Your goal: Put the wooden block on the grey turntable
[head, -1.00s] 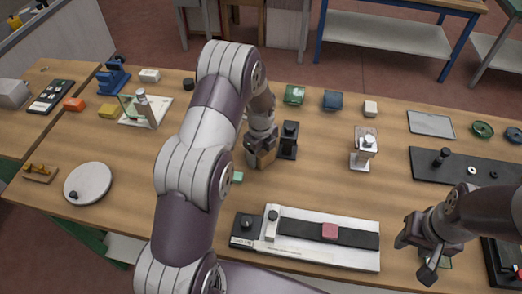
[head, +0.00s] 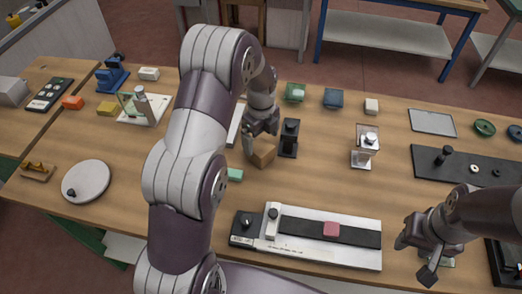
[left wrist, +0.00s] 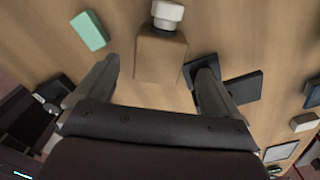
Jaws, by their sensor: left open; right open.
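The wooden block (head: 264,155) sits on the table near the middle, left of a black stand. In the left wrist view the block (left wrist: 160,57) shows just beyond and between my spread fingertips, with a white round piece against its far end; I cannot tell if that is part of it. My left gripper (head: 260,137) is open and empty, just above and behind the block. The grey turntable (head: 87,180) lies at the left front, bare except for a small dark knob near its edge. My right gripper (head: 424,262) is open at the right front.
A black stand (head: 289,138) is close to the block's right. A small green block (head: 235,174) lies at its front left. A long fixture with a red block (head: 331,229) lies in front. Table between the turntable and my left arm is clear.

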